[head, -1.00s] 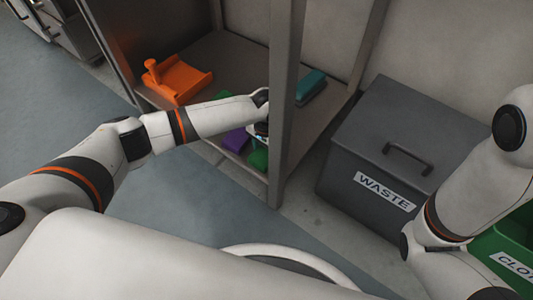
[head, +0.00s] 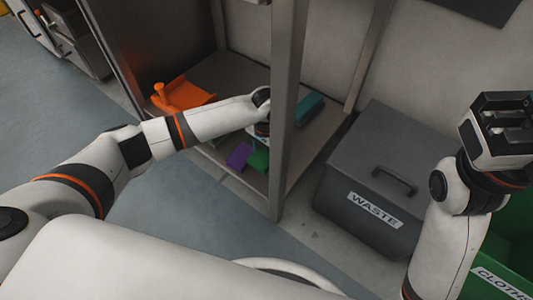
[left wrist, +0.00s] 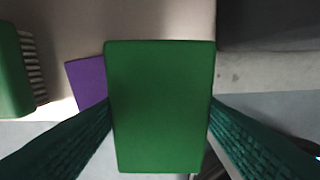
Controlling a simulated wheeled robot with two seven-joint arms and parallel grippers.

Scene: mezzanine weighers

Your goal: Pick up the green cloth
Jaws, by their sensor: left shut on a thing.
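The green cloth (left wrist: 160,108) looks like a flat green block in the left wrist view, between the two dark textured fingers of my left gripper (left wrist: 160,112). The fingers touch its two sides, and the gripper is shut on it. In the head view the green cloth (head: 259,161) shows at the shelf's front, just below my left gripper (head: 261,138), which is partly hidden by its own wrist and the upright post. I cannot tell whether the cloth is clear of the shelf. My right gripper (head: 503,118) is raised at the right; its jaw opening is unclear.
A purple cloth (head: 239,156) lies just left of the green one. A green brush (left wrist: 14,75) shows in the left wrist view. The shelf also holds an orange dustpan (head: 181,97) and a teal item (head: 307,107). A metal post (head: 289,110), waste bin (head: 365,180) and green bin (head: 512,225) stand rightward.

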